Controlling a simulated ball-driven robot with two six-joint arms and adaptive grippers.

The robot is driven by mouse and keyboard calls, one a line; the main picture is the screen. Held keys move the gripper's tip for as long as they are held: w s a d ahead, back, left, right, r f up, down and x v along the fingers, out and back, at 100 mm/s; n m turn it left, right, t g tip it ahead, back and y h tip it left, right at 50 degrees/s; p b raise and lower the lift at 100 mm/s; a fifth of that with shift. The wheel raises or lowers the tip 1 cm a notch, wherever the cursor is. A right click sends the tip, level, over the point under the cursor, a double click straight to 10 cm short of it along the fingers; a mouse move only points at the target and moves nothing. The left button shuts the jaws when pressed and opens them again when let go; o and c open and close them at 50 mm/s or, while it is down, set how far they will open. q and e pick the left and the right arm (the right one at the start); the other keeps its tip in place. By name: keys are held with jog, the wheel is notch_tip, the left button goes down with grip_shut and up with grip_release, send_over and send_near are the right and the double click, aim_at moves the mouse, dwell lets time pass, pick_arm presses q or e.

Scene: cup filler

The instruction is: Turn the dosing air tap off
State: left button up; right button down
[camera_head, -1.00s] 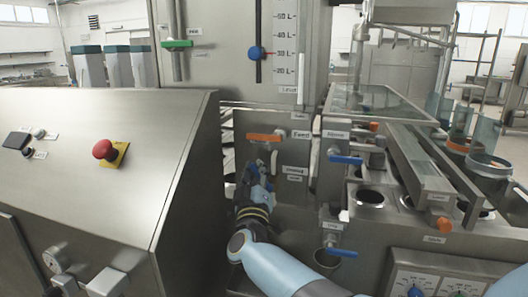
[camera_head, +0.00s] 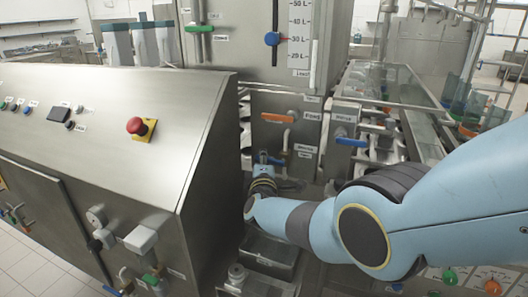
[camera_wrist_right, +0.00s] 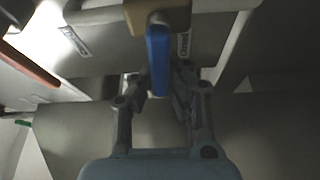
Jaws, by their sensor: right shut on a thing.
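The blue lever of a tap (camera_wrist_right: 157,62) hangs from a brass-coloured valve body (camera_wrist_right: 158,17) in the right wrist view. My right gripper (camera_wrist_right: 156,85) has one finger on each side of this lever and is shut on it. In the head view the right gripper (camera_head: 265,163) is small and low in the recess, below the orange feed handle (camera_head: 278,117) and beside a small label plate (camera_head: 305,150). My right forearm comes in from the right. The label's words are too blurred to read surely. My left gripper is out of view.
Another blue handle (camera_head: 352,142) is to the right of the orange one. A slanted steel cabinet (camera_head: 190,130) with a red emergency button (camera_head: 136,125) stands close on the left. Glass guards (camera_head: 390,82) and steel rails are on the right.

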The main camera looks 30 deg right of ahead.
jog(key=shift+s+a+f+n+g, duration=0.15)
jog(key=shift+f+n+g, duration=0.15)
jog(key=shift+f, duration=0.3)
jog(key=c, duration=1.3)
grip_release()
jog(key=shift+r, duration=0.2)
jog(key=v, duration=1.2)
